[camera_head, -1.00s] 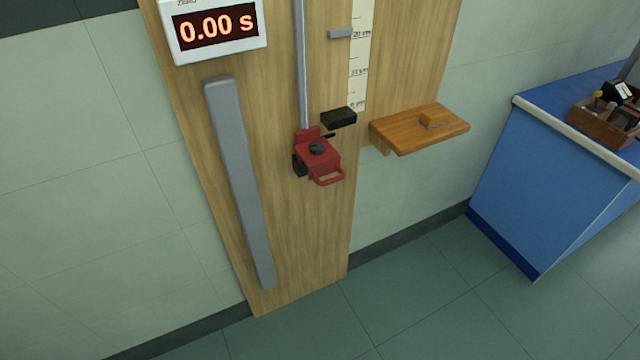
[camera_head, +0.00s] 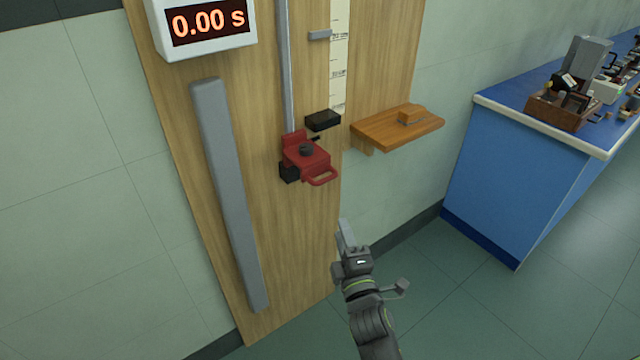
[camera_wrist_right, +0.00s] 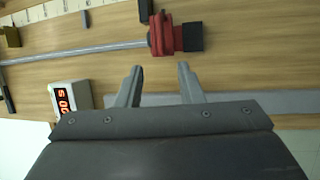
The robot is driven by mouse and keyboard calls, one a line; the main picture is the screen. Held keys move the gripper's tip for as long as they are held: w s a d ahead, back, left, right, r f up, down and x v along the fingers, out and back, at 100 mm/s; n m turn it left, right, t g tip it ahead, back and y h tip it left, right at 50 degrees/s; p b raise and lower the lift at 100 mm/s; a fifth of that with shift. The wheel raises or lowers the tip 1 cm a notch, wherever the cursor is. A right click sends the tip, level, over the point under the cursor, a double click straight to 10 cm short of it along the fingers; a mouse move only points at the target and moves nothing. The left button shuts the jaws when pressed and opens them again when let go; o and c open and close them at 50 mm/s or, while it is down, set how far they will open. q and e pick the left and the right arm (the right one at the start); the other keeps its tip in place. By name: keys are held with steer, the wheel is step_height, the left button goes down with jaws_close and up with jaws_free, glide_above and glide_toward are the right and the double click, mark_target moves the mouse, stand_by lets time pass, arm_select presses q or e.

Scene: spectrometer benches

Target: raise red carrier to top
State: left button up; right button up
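The red carrier (camera_head: 308,158) sits at the lower end of the grey vertical rail (camera_head: 287,75) on the wooden board, its loop handle pointing outward. It also shows in the right wrist view (camera_wrist_right: 162,36), beyond and above the fingertips. My right gripper (camera_head: 344,228) is below and slightly right of the carrier in the head view, apart from it. In the right wrist view its two fingers (camera_wrist_right: 158,72) are spread with nothing between them. My left gripper is not in view.
A black block (camera_head: 322,120) and a small wooden shelf (camera_head: 400,130) are right of the carrier. A display (camera_head: 205,25) reads 0.00 s. A long grey bar (camera_head: 230,200) is on the board's left. A blue bench (camera_head: 520,180) with items stands right.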

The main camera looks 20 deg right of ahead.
mark_target(326, 178)
steer(key=shift+w+d+r+b, duration=0.15)
steer(key=shift+w+r+b, duration=0.5)
steer(key=shift+w, duration=2.05)
steer(key=shift+w+d+r+b, duration=0.2)
steer(key=shift+w+b, duration=0.85)
steer(key=shift+w, duration=1.7)
steer(key=shift+w+d+r+b, duration=0.1)
steer(key=shift+w+r+b, duration=0.55)
steer(key=shift+w, duration=2.05)
steer(key=shift+f, duration=0.25)
jaws_close()
